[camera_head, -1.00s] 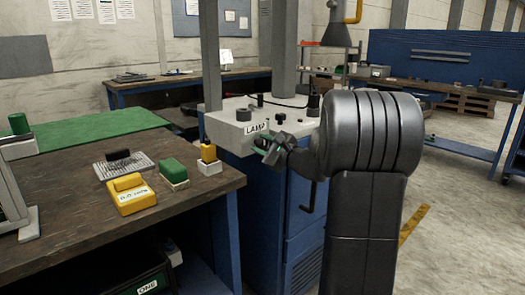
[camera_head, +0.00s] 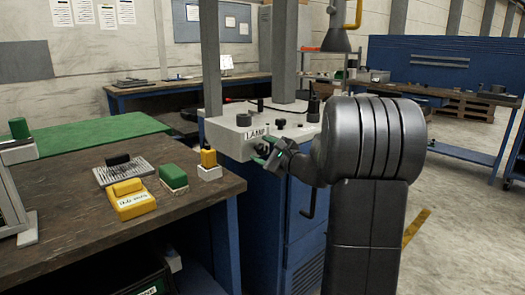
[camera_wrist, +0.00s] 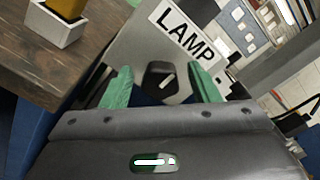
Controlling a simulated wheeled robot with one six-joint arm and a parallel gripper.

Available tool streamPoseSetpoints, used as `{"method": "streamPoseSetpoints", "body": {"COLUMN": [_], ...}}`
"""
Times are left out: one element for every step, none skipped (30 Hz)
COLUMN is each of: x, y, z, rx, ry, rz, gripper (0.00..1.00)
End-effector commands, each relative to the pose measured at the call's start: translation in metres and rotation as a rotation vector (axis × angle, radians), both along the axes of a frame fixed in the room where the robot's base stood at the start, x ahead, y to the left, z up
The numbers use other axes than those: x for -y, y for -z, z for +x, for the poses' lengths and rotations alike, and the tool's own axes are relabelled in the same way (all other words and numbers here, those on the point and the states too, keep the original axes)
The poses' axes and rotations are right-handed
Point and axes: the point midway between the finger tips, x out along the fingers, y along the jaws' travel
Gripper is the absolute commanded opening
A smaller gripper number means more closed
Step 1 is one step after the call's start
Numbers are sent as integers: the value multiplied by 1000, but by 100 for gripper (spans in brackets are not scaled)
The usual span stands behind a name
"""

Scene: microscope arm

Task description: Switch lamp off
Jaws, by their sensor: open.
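The lamp switch is a black knob (camera_wrist: 161,79) with a light pointer line, on the front face of a pale control box (camera_head: 232,143). A white label reading LAMP (camera_wrist: 187,34) is just above the knob; it also shows in the head view (camera_head: 256,133). My gripper (camera_wrist: 158,86) is open, with its green fingertips on either side of the knob and a gap visible on both sides. In the head view my gripper (camera_head: 267,150) is at the box's front, just below the label, and hides the knob. Contact cannot be told.
A wooden bench (camera_head: 80,213) to the left holds a yellow block (camera_head: 132,200), a green block (camera_head: 173,177) and a yellow piece in a white holder (camera_head: 208,166). Several other knobs stand on the box top. Grey columns rise from the box. Open floor lies to the right.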

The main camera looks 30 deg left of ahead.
Motion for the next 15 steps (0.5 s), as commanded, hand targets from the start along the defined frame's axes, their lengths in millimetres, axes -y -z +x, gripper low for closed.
{"method": "streamPoseSetpoints", "body": {"x": [6,10,17,22,28,37,44,50,60,66,73,81,87,92,98], "y": [-1,-1,-1,-1,-1,-1,-1,-2,-2,-1,-1,-2,-1,-1,-1], "z": [-2,-3,-6,-8,-11,-14,-17,-20,-23,-26,-29,-32,-35,-37,-40], "rx": [0,0,0,0,1,0,0,0,-1,-1,-1,0,0,1,1], "ry": [3,4,3,4,4,4,6,5,6,6,6,5,4,5,4], "rz": [0,-1,0,-1,0,0,0,1,0,0,0,1,0,-1,-1], "gripper": [55,55,55,55,55,55,55,55,55,55,55,55,55,55,55]}}
